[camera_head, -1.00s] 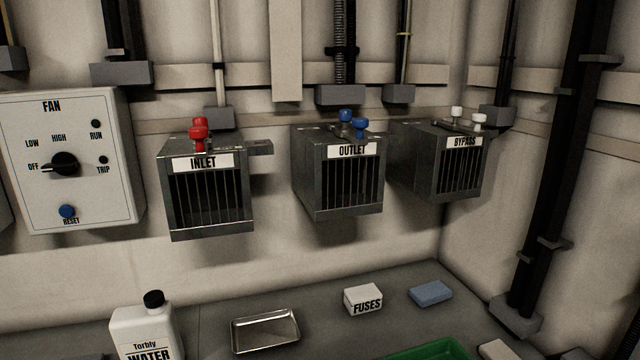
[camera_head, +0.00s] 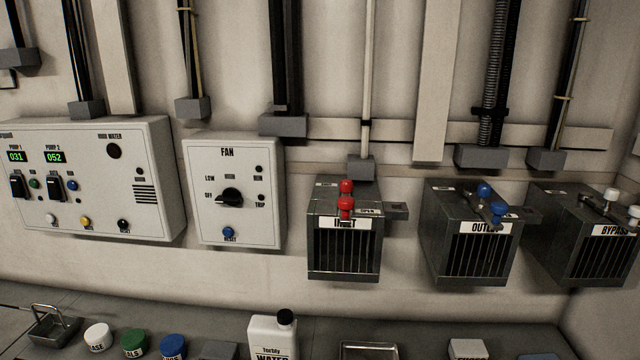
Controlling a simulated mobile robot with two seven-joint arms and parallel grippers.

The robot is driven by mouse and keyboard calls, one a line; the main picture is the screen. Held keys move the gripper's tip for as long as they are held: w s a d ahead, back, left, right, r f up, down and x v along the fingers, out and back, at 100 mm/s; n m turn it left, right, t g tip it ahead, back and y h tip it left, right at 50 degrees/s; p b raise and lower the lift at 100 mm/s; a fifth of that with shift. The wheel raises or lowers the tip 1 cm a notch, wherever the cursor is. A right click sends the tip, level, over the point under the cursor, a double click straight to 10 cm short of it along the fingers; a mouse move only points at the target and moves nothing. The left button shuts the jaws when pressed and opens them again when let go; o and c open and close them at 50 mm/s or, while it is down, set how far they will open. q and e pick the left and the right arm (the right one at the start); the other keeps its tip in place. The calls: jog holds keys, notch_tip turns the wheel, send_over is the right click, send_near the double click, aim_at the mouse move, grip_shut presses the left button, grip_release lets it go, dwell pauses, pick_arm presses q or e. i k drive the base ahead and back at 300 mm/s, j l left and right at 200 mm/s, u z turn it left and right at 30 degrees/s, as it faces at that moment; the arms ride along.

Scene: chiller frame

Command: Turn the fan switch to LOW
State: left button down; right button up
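The fan box (camera_head: 262,214) is a white panel on the wall, left of the picture's middle, labelled FAN. Its black rotary switch (camera_head: 230,198) sits at the panel's centre, with OFF to its left, LOW at upper left and HIGH above. The knob lies roughly level and its light mark seems to face OFF, though it is small here. A blue RESET button (camera_head: 228,232) is below, and RUN and TRIP lamps are at the right. Neither of my grippers is in view.
A pump panel (camera_head: 150,215) hangs to the left. Inlet (camera_head: 343,250), outlet (camera_head: 470,252) and bypass (camera_head: 590,255) boxes hang to the right. Below, the counter holds a water bottle (camera_head: 272,338), several lidded jars and a metal tray (camera_head: 368,350). The space before the fan box is clear.

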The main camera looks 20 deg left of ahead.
aim_at(231, 197)
jog(key=u, duration=1.25)
